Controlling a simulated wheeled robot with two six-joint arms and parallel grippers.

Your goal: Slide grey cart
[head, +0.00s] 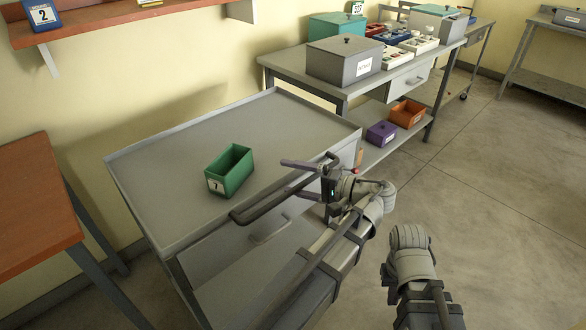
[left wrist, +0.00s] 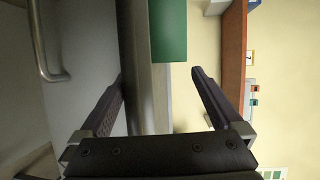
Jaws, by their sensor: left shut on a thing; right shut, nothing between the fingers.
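The grey cart (head: 180,150) stands at the left, with a flat rimmed top. Its dark bar handle (head: 258,208) runs along the near side. My left gripper (head: 284,179) is at this handle, its two fingers on either side of the bar. In the left wrist view the dark bar (left wrist: 132,50) passes between the spread fingers (left wrist: 158,95), and the jaws are shut on it. A green bin (head: 231,172) labelled 7 sits on the cart top; part of it shows in the left wrist view (left wrist: 168,30). My right gripper is not visible; only part of that arm shows at the lower right.
A grey workbench (head: 300,65) with boxes stands behind the cart; its lower shelf holds a purple bin (head: 381,132) and an orange bin (head: 407,113). A red-brown table (head: 30,205) is close at the left. A wall shelf (head: 100,22) hangs above. Floor at the right is clear.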

